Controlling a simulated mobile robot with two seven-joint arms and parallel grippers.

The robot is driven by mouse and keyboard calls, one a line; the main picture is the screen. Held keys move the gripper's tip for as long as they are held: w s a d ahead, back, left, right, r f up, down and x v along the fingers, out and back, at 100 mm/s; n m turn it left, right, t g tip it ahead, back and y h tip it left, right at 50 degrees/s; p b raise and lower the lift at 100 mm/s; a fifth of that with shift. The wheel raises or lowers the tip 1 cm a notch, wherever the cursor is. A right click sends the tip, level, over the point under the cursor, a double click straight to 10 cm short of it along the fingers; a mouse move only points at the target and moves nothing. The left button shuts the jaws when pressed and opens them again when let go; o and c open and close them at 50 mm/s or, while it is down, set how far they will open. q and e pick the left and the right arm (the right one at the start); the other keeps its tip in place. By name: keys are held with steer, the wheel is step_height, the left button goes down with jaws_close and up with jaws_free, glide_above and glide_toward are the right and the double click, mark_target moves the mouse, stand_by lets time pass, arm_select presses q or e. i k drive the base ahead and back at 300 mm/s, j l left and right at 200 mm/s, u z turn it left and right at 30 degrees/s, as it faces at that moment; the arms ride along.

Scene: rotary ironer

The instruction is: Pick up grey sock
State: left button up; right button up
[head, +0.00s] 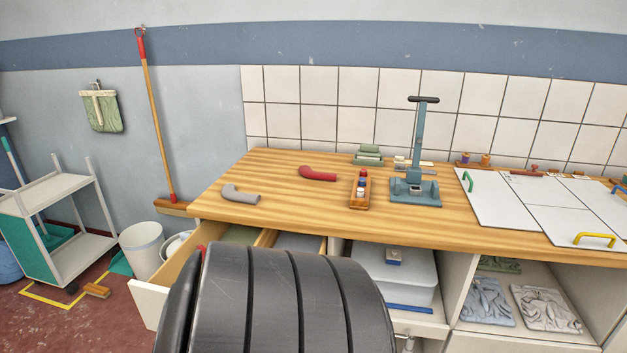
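The grey sock (240,195) lies flat on the wooden worktop (300,220), near its left front edge. It is bent like an L, and nothing touches it. A red sock (318,174) of similar shape lies behind it and to the right, apart from it. Neither of my grippers shows in the head view, so I cannot see how they stand relative to the sock.
An open drawer (150,303) juts out below the grey sock. A dark banded form, possibly my arm, covers the bottom middle. A wooden tray of small bottles (359,190) and a blue-grey press (416,188) stand right of the socks. White boards (510,205) lie farther right.

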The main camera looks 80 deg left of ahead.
mark_target(229, 191)
steer(key=k+j, duration=0.25)
steer(key=j, duration=0.2)
steer(key=k+j, duration=0.55)
steer(key=j, duration=0.3)
steer(key=k+j, duration=0.3)
steer(key=j, duration=0.15)
